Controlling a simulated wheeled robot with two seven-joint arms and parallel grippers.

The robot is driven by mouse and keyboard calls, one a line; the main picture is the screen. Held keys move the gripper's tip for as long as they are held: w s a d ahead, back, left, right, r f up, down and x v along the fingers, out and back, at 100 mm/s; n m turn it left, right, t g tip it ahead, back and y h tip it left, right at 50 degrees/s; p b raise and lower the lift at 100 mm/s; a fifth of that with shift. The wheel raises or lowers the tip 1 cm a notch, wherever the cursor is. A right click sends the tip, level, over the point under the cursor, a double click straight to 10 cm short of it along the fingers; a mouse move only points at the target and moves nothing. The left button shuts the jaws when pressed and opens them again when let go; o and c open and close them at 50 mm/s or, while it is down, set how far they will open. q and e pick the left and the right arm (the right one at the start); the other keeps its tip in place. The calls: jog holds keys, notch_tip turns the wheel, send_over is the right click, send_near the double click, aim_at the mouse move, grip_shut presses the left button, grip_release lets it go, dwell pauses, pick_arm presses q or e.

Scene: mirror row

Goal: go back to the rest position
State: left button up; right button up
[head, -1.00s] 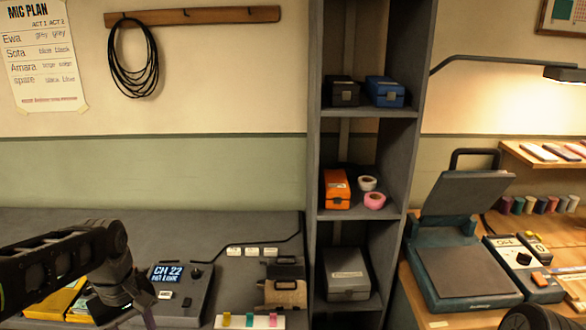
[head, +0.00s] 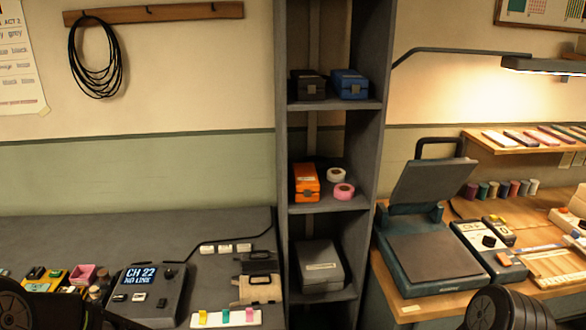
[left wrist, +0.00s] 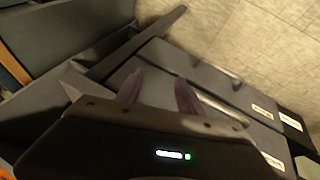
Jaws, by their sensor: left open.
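My left gripper (left wrist: 158,92) shows in the left wrist view with two purplish fingers apart and nothing between them. It hangs over the front of grey furniture with bar handles (left wrist: 222,108), away from the worktop items. In the head view only a dark part of my left arm shows in the bottom left corner, and its gripper is hidden. A dark rounded part of my right arm shows at the bottom right; the right gripper is out of view.
A grey desk (head: 130,228) holds a CH 22 console (head: 152,290) and small items. A tall grey shelf (head: 335,207) with cases stands centre. A wooden bench (head: 430,308) with an open-lidded press (head: 432,262) is at right. Tiled floor (left wrist: 258,50) shows in the wrist view.

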pick_arm(q)
jog(key=s+d+f+g, duration=0.1)
jog(key=s+d+f, duration=0.2)
jog(key=s+f, duration=0.2)
jog(key=s+d+f+g+h, duration=0.1)
jog(key=s+d+f, duration=0.3)
jog(key=s, duration=0.5)
jog(key=s+d+f+m+g, duration=0.1)
jog(key=s+d+f+g, duration=0.1)
jog(key=s+d+f, duration=0.2)
jog(key=s+f, duration=0.2)
jog(key=s, duration=0.2)
jog(key=shift+f+g+h, duration=0.15)
jog(key=shift+g+h, duration=0.15)
jog(key=shift+d, duration=0.1)
